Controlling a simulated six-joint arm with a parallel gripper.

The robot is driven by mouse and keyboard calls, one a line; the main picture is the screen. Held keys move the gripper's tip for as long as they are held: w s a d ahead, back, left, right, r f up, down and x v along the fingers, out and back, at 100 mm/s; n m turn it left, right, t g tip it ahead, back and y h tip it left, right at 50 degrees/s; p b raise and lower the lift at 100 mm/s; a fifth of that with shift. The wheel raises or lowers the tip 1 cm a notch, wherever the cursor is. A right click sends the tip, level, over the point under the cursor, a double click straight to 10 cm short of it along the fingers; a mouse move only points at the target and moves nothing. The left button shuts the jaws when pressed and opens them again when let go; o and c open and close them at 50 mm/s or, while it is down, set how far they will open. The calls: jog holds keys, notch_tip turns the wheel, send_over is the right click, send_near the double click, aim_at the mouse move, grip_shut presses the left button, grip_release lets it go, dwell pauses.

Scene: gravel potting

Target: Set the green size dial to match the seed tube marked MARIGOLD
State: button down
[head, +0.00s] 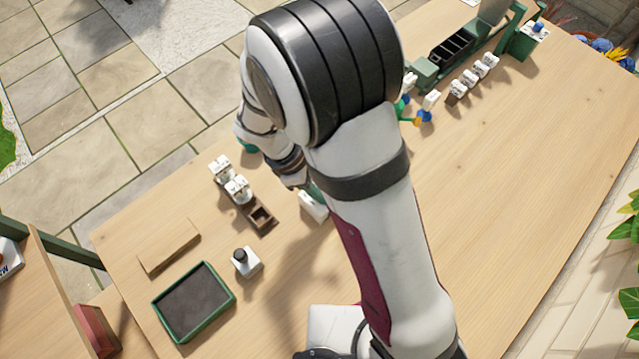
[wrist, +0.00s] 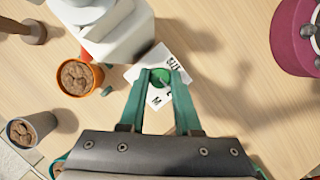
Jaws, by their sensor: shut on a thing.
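In the wrist view, the two green fingers of my gripper (wrist: 158,76) are closed around the green size dial (wrist: 161,82). The dial sits on a white plate (wrist: 142,71) with dark letters, one of them an M; the rest are partly hidden by the fingers. The dial's pointer setting cannot be made out. In the head view my arm covers most of the gripper and the dial. White-labelled tubes (head: 238,188) stand in a wooden rack (head: 261,216), and more labelled tubes (head: 470,78) stand at upper right. No label reads clearly as MARIGOLD.
A green-rimmed tray (head: 231,294), a dark-topped white block (head: 248,265) and a wooden board (head: 168,246) lie at lower left. In the wrist view, an orange pot (wrist: 105,91) and a grey pot (wrist: 46,121) hold brown lumps. The right side of the table is largely clear.

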jog(key=shift+m, duration=0.3)
jog(key=m, duration=0.2)
jog(key=m+g, duration=0.1)
jog(key=shift+w+m+g+y, duration=0.15)
jog(key=shift+m+g+y, duration=0.15)
jog(key=shift+m, duration=0.1)
jog(key=shift+w+d+m+g+y, duration=0.1)
jog(key=shift+m+g+y, duration=0.2)
jog(key=shift+m, duration=0.8)
jog(key=shift+m+g+y, duration=0.1)
jog(key=shift+m+g, duration=0.3)
jog(key=shift+m, duration=0.7)
jog(key=c, duration=0.6)
grip_release()
jog(key=v, duration=1.5)
jog(key=shift+w+r, duration=0.25)
jog(key=shift+r, duration=0.1)
